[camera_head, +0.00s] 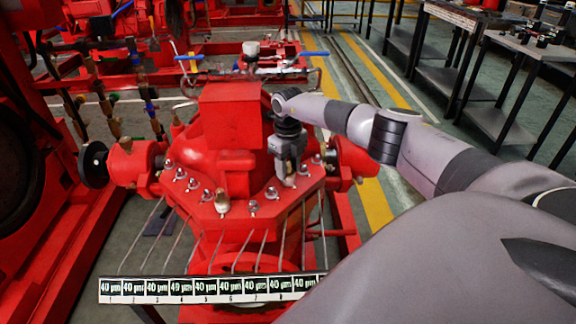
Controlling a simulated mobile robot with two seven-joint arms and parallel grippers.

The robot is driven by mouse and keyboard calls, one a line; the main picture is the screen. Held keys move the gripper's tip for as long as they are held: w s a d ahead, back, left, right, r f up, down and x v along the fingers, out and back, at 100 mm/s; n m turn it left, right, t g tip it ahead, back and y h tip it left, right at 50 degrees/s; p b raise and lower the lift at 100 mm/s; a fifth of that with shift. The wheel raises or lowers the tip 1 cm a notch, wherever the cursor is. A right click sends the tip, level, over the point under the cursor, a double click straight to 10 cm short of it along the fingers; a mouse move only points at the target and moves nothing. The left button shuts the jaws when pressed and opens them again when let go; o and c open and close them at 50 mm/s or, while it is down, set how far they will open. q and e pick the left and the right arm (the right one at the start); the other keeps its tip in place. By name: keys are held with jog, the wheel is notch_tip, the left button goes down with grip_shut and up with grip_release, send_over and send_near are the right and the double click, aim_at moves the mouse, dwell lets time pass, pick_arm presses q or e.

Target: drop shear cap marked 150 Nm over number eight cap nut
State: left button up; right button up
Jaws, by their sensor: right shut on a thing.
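My right gripper (290,178) points down over the right part of the red flange (237,222). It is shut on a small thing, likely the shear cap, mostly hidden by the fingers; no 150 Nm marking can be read. Several silvery cap nuts stand along the flange edge, such as one at the front right (271,193) and one at the front (253,207). A brass-coloured cap (222,202) stands upright at the front left corner. The nut numbers cannot be read on the flange, and whatever is directly under the gripper is hidden. My left gripper is out of view.
A numbered strip (205,289) with 40 µm labels lies in front, with thin rods running up toward the flange. A red box-shaped housing (231,115) rises behind the nuts, close to the gripper. A black handwheel (94,165) is at the left. Dark benches (483,20) stand at the right.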

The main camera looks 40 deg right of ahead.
jog(key=shift+f, duration=0.2)
jog(key=o, duration=1.1)
jog(key=shift+r, duration=0.1)
jog(key=shift+o, duration=0.2)
notch_tip(320, 180, up, 7)
jog(key=shift+r+p, duration=0.1)
jog(key=shift+p, duration=0.45)
